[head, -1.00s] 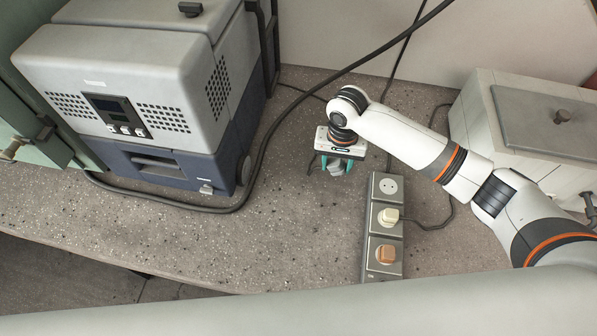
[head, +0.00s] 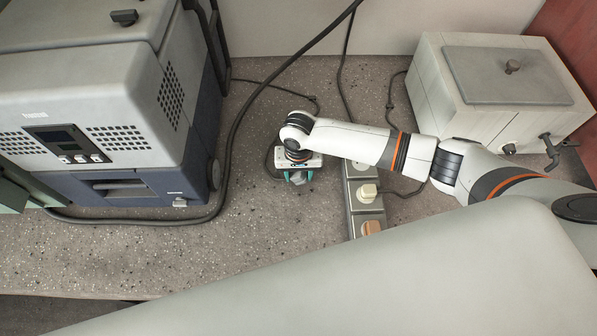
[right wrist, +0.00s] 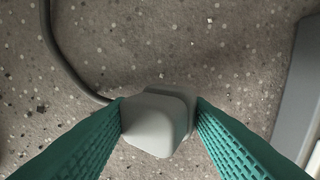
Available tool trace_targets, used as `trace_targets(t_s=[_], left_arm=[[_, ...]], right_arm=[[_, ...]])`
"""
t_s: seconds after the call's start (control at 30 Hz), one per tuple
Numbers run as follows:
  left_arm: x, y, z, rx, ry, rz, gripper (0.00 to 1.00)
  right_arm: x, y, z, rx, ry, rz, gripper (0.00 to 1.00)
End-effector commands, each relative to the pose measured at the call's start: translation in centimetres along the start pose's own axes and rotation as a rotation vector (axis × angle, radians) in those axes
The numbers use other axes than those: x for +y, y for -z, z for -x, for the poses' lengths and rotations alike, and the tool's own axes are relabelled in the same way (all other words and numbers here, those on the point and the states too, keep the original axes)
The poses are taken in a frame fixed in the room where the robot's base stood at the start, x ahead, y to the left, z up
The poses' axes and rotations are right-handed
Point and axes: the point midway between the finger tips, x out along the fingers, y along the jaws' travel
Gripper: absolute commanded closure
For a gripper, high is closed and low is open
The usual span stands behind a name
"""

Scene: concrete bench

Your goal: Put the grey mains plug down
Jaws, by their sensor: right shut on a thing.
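The grey mains plug (right wrist: 158,122) sits between the two green fingers of my right gripper (right wrist: 160,118) in the right wrist view, and the fingers press on its sides. In the head view my right gripper (head: 296,176) is low over the bench, left of the power strip (head: 364,192). The grey plug (head: 297,179) shows only in part there, below the gripper body. Its dark cable (right wrist: 62,55) runs away to the upper left in the right wrist view. I cannot tell whether the plug touches the bench (head: 262,240). My left gripper is not in view.
A pale lidded box (head: 440,95) stands at back right. Bench in front of the gripper is clear.

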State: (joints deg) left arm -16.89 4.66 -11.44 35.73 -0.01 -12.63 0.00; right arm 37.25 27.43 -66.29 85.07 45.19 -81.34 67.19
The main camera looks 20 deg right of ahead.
Motion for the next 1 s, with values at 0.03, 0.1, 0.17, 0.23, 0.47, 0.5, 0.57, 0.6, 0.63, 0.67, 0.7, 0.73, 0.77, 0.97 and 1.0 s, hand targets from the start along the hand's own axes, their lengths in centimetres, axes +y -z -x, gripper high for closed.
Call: trace_targets(t_s=[0.03,0.1,0.17,0.23,0.47,0.5,0.57,0.6,0.63,0.67,0.7,0.73,0.77,0.97,1.0], left_arm=[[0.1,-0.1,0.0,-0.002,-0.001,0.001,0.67],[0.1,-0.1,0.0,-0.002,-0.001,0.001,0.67],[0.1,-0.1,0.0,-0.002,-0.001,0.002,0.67],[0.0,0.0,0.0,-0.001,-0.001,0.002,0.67],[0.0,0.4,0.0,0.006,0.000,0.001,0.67],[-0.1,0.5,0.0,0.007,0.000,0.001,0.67],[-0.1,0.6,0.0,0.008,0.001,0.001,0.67],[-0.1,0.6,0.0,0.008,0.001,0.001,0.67],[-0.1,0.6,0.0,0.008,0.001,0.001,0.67],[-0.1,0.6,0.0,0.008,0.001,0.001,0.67],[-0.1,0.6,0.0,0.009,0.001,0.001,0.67],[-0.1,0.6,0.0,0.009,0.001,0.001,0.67],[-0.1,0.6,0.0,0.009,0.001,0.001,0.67],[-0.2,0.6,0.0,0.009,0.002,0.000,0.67],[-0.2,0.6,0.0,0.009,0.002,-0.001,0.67]], right_arm=[[0.0,0.0,0.0,0.000,-0.001,0.001,0.91],[0.0,0.0,0.0,0.000,-0.001,0.001,0.91],[0.0,0.0,0.0,0.000,-0.001,0.001,0.91],[0.0,0.0,-0.1,0.001,-0.001,0.001,0.91],[0.1,0.0,-0.8,0.001,-0.002,0.001,0.91],[0.1,0.0,-0.9,0.001,-0.002,0.001,0.91],[0.1,0.0,-1.1,0.001,-0.002,0.001,0.91],[0.1,0.0,-1.2,0.001,-0.002,0.001,0.91],[0.1,0.0,-1.2,0.001,-0.002,0.001,0.91],[0.1,0.0,-1.2,0.000,-0.002,0.001,0.91],[0.1,0.0,-1.2,0.001,-0.002,0.001,0.53],[0.1,0.0,-1.2,0.001,-0.002,0.001,0.48],[0.1,0.0,-1.2,0.001,-0.002,0.001,0.44],[0.0,0.1,-1.2,0.001,-0.001,0.001,0.33],[0.0,0.1,-1.2,0.001,-0.001,0.001,0.33]])
